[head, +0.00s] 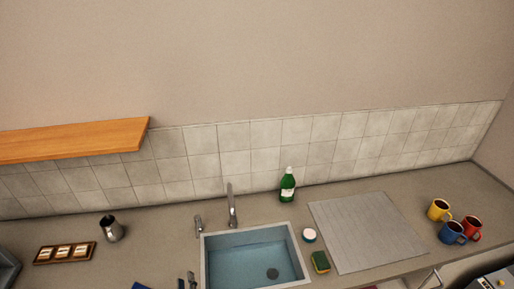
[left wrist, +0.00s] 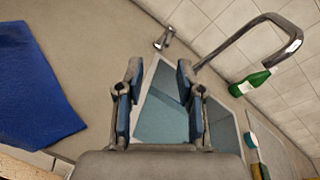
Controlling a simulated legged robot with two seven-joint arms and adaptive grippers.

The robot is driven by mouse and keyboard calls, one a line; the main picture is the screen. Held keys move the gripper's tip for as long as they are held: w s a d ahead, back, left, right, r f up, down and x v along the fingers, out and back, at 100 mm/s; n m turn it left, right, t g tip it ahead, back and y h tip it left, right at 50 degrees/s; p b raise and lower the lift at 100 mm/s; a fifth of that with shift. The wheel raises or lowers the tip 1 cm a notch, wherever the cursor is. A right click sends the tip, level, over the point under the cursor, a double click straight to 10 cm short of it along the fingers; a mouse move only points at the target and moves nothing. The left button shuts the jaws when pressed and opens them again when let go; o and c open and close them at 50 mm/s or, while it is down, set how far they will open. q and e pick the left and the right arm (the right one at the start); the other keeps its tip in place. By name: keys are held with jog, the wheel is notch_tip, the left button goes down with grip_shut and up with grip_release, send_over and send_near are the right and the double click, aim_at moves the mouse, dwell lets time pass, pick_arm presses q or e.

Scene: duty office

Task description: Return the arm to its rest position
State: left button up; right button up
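My left gripper (head: 187,281) shows only by its dark fingertips at the bottom edge of the head view, just left of the sink (head: 204,262). In the left wrist view my left gripper (left wrist: 159,75) is open, its two blue-padded fingers apart with nothing between them. The sink basin (left wrist: 160,125) shows beyond the gap. The rest of the left arm is out of the head view. My right gripper is in neither view.
A blue cloth (left wrist: 35,90) lies left of the gripper. The tap (head: 232,207), green bottle (head: 287,187), sponge (head: 320,262), drying mat (head: 365,232) and mugs (head: 452,232) are around or right of the sink. A metal jug (head: 111,229) and wooden tray (head: 65,253) stand left. A shelf (head: 75,139) juts above.

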pick_arm(q)
jog(key=s+d+f+n+g+h, duration=0.1)
jog(key=s+f+n+g+h, duration=0.2)
jog(key=s+n, duration=0.45)
jog(key=s+f+n+g, duration=0.3)
jog(key=s+n+g, duration=0.2)
jog(key=s+n, duration=0.25)
jog(key=s+d+f+n+g+h, duration=0.1)
jog(key=s+f+n+g+h, duration=0.1)
jog(key=s+f+n+g, duration=0.4)
jog(key=s+f+n+b, duration=0.1)
jog(key=s+f+b, duration=0.15)
jog(key=f, duration=1.35)
jog(key=s+f+n+b, duration=0.15)
jog(key=f+b, duration=0.25)
jog(key=f, duration=1.2)
jog(key=s+a+f+b, duration=0.2)
jog(key=s+f+b, duration=0.1)
jog(key=s+f, duration=1.4)
jog(key=shift+a+f+g, duration=0.25)
jog(key=shift+f+g, duration=0.05)
jog(key=shift+f, duration=0.2)
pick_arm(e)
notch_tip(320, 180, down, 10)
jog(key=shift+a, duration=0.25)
